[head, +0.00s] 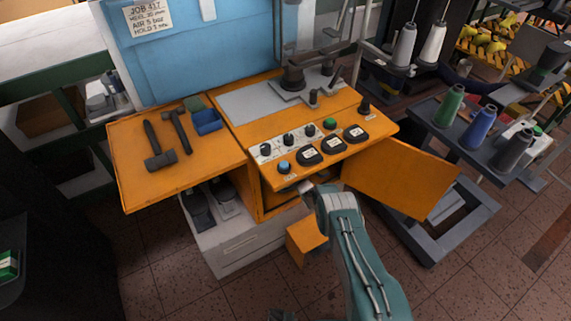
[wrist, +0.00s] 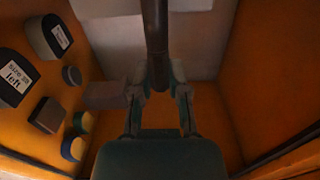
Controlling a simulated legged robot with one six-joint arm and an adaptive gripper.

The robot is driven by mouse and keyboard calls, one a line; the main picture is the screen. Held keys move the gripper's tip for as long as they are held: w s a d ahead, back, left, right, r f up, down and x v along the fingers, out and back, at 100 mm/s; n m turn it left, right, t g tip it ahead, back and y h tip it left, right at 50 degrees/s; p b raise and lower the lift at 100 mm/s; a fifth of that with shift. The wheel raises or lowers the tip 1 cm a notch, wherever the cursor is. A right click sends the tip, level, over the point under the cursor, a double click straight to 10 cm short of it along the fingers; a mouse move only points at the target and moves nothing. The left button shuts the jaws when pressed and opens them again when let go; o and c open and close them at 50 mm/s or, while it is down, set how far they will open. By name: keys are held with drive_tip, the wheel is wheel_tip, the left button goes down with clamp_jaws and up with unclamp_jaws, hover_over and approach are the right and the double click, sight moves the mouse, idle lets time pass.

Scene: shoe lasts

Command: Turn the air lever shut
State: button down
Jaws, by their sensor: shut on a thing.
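The air lever (wrist: 156,45) appears in the wrist view as a dark upright bar inside an orange cabinet. My gripper (wrist: 159,88) has a finger on each side of the bar's lower end and is shut on it. In the head view my gripper (head: 309,189) is at the front opening of the orange machine (head: 255,182), below the control panel (head: 290,143). The lever is hidden there by my arm and the machine's front, so its angle to the pipe cannot be told.
An open orange door (head: 405,180) stands right of my arm. In the wrist view, a dark block labelled "size 28 left" (wrist: 14,78) and several knobs line the left wall. An orange side table (head: 195,170) holds hammers (head: 160,158). A spool cart (head: 425,118) stands right.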

drive_tip(key=shift+d+f, duration=0.1)
drive_tip(key=shift+d, duration=0.15)
drive_tip(key=c, duration=0.6)
unclamp_jaws()
drive_tip(key=shift+f, duration=0.1)
drive_tip(key=shift+w, duration=0.1)
drive_tip(key=shift+a, duration=0.1)
drive_tip(key=v, duration=1.2)
